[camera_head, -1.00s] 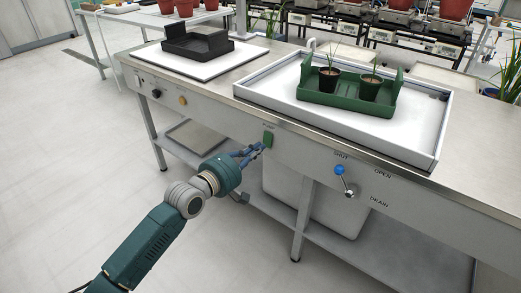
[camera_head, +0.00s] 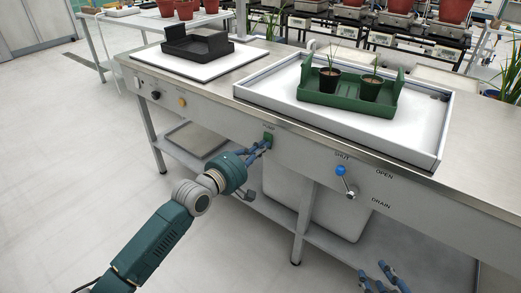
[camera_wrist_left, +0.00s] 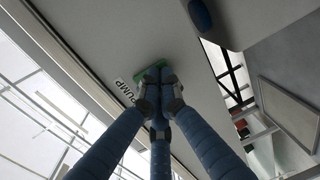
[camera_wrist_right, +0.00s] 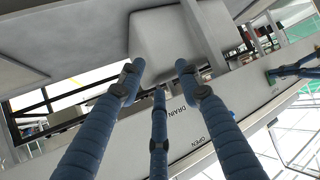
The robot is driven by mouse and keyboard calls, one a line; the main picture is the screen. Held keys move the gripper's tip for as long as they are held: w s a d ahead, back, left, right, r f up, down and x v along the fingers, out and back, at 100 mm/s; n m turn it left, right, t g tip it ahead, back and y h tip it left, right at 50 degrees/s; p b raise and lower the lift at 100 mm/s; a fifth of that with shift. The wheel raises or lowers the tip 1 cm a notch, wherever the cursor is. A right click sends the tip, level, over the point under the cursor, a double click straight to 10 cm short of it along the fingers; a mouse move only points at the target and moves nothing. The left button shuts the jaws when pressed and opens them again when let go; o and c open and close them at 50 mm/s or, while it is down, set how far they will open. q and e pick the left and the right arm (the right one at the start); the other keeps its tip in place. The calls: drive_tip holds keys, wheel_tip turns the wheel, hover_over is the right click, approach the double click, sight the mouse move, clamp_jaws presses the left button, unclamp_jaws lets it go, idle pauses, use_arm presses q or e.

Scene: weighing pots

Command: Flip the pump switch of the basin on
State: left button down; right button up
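The green pump switch (camera_head: 268,137) is on the front panel of the steel bench, below the basin (camera_head: 310,113). In the left wrist view the switch (camera_wrist_left: 153,67) shows green beside the PUMP label, partly hidden by fingertips. My left gripper (camera_head: 262,146) has its blue fingers drawn together, with the tips at the switch, seemingly touching it. I cannot tell the switch's position. My right gripper (camera_head: 376,275) is at the bottom of the head view, below the drain lever. Its fingers (camera_wrist_right: 158,75) are spread and empty.
The blue-knobbed drain lever (camera_head: 345,181) sticks out of the panel to the right, near SHUT. A green tray (camera_head: 325,98) with two potted plants stands in the basin. A black tray (camera_head: 195,45) stands on a white plate at the left. A lower shelf (camera_head: 330,245) runs beneath.

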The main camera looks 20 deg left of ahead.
drive_tip(key=w+a+r+t, duration=0.2)
drive_tip(key=w+r+t, duration=0.1)
drive_tip(key=r, duration=0.2)
use_arm(q)
drive_tip(key=shift+w+t, duration=0.2)
drive_tip(key=shift+t, duration=0.2)
use_arm(e)
drive_tip(key=s+d+f+g, duration=0.2)
drive_tip(key=s+f+g, duration=0.1)
drive_tip(key=f, duration=0.2)
drive_tip(key=shift+s, duration=0.35)
use_arm(q)
drive_tip(key=shift+p, duration=0.3)
use_arm(e)
drive_tip(key=shift+s+f, duration=0.2)
drive_tip(key=shift+d+g, duration=0.1)
drive_tip(key=shift+g, duration=0.2)
